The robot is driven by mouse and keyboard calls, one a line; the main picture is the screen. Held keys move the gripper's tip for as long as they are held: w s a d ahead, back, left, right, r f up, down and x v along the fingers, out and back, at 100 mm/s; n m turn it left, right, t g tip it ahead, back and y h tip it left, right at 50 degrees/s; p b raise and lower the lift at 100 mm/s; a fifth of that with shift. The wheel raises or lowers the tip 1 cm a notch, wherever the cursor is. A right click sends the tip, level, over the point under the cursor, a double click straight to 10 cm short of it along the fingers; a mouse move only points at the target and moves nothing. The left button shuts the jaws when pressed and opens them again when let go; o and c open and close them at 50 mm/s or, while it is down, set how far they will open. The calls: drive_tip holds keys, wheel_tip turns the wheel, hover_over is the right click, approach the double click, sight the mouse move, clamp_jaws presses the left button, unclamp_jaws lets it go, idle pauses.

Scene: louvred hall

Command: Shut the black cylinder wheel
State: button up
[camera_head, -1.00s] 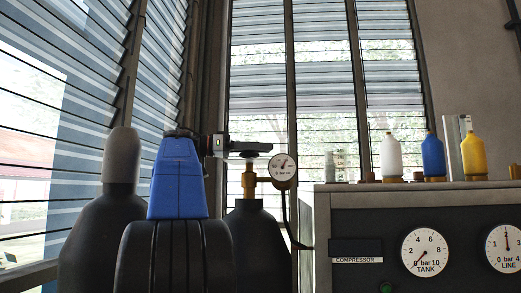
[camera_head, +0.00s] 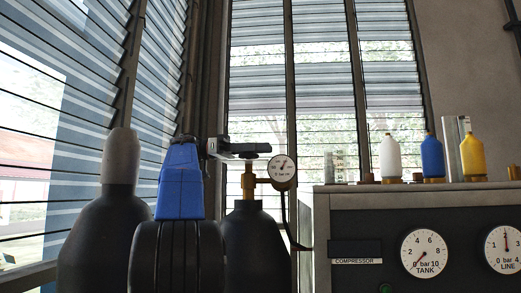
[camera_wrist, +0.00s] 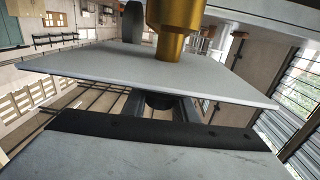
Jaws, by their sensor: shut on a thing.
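The black cylinder wheel (camera_head: 258,149) sits on top of the brass valve (camera_head: 249,184) of a black cylinder (camera_head: 254,243), left of a round gauge (camera_head: 283,169). My gripper (camera_head: 246,149) reaches in from the left at wheel height and is shut on the wheel. My blue and black arm stands in front and hides part of the cylinder. In the wrist view my grey gripper (camera_wrist: 160,112) fills the lower part and a brass part (camera_wrist: 177,27) stands at the top. The wheel's angle cannot be told.
A second black cylinder with a grey cap (camera_head: 121,157) stands at the left. A compressor cabinet (camera_head: 380,222) stands at the right, with white (camera_head: 390,158), blue (camera_head: 432,157) and yellow (camera_head: 472,157) bottles on top. A dark hose (camera_head: 286,225) runs between cylinder and cabinet. Louvred windows stand behind.

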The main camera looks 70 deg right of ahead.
drive_tip(key=o, duration=1)
drive_tip(key=shift+o, duration=0.2)
drive_tip(key=shift+r, duration=0.1)
wheel_tip(320, 180, up, 10)
